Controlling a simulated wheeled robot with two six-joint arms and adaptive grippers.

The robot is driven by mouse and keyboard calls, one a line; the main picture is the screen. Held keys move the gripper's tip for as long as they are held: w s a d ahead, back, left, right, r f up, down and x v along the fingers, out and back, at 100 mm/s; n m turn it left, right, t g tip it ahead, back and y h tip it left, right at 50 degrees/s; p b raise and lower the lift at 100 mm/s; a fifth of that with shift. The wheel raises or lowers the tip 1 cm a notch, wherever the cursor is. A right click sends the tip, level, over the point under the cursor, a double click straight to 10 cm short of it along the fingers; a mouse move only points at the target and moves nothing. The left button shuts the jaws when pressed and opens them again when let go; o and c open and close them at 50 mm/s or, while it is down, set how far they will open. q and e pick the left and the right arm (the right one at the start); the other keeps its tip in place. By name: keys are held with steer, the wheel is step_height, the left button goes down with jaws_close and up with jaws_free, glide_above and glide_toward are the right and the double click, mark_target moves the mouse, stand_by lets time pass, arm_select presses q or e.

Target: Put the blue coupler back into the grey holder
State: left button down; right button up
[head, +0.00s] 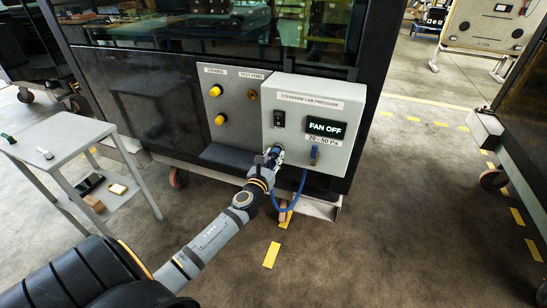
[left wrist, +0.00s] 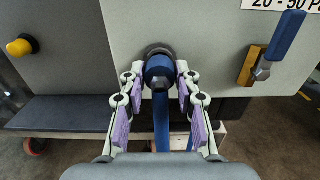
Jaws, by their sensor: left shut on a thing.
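My left gripper (head: 273,156) is at the lower left of the light grey control box. In the left wrist view the gripper (left wrist: 160,78) is shut on the blue coupler (left wrist: 159,70), with a finger on each side. A blue hose (left wrist: 161,125) hangs down from the coupler. The coupler's far end meets a round dark grey fitting (left wrist: 157,48) on the box face, which looks like the grey holder. The coupler hides most of it, so I cannot tell whether it is seated or just in front. My right gripper is not in view.
The control box (head: 352,112) has a "FAN OFF" display (head: 326,128) and a blue lever (head: 314,155). Yellow knobs (head: 219,119) are on the panel to its left. A grey trolley (head: 62,133) with small items stands at left. The floor at right is mostly clear.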

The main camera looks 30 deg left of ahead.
arm_select(q)
steer(key=shift+w+a, duration=0.1)
steer(key=shift+w, duration=0.4)
steer(key=c, duration=0.9)
jaws_free()
steer(key=v, duration=1.2)
steer(key=shift+o, duration=0.4)
steer(key=o, duration=0.8)
steer(key=shift+s, duration=0.1)
